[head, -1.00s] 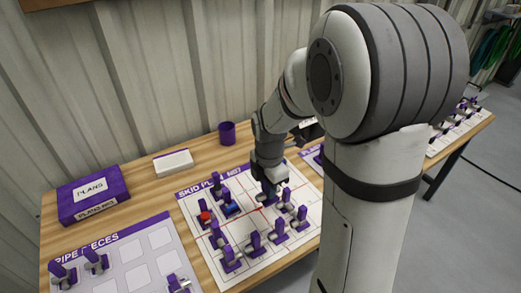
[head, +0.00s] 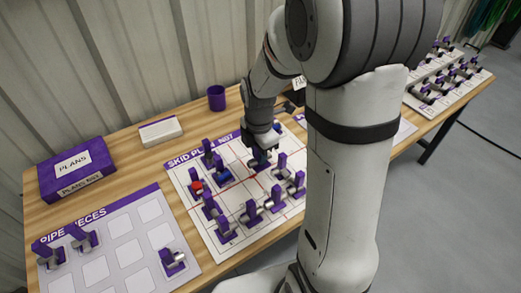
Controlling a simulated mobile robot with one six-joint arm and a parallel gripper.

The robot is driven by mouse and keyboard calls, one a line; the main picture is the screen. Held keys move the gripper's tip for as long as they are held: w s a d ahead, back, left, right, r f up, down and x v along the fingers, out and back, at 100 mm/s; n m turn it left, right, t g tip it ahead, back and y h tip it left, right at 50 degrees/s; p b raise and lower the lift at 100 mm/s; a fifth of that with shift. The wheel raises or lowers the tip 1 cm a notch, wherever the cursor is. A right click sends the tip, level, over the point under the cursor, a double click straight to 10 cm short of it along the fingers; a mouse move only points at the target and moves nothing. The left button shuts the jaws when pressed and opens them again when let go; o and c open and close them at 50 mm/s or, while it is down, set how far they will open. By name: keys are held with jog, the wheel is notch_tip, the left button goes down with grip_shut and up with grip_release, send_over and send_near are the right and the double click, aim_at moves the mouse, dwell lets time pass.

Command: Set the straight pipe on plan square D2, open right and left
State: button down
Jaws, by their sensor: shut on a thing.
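The plan sheet (head: 236,244), a white gridded board with a purple header, lies on the table in the middle of the head view. My gripper (head: 261,157) points down over its far right part, behind the standing pieces. It is shut on a small piece with a purple part, low at the sheet; this looks like the straight pipe (head: 260,165), mostly hidden by the fingers. I cannot tell whether it touches the sheet, nor read the square labels. Several purple-and-grey pipe pieces (head: 250,212) stand on the sheet, along with a red-ended piece (head: 196,187) and a blue one (head: 224,175).
The pipe pieces tray (head: 110,284) at the front left holds a few pieces and empty squares. A purple plans box (head: 77,168), a white block (head: 160,132) and a purple cup (head: 216,98) stand behind. Another rack of pieces (head: 445,80) is at the far right.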

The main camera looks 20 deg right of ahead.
aim_at(259, 166)
dwell(0.8)
jog(key=shift+f+b, duration=2.2)
jog(key=shift+f, duration=0.55)
jog(key=shift+f, duration=0.1)
jog(key=shift+f+b, duration=1.4)
jog(key=shift+f, duration=0.25)
jog(key=shift+f+b, duration=0.6)
jog(key=shift+f, duration=0.15)
jog(key=c, duration=1.2)
grip_release()
jog(key=shift+s, duration=0.1)
jog(key=shift+r, duration=0.2)
jog(key=shift+r+p, duration=0.4)
jog(key=shift+p, duration=0.1)
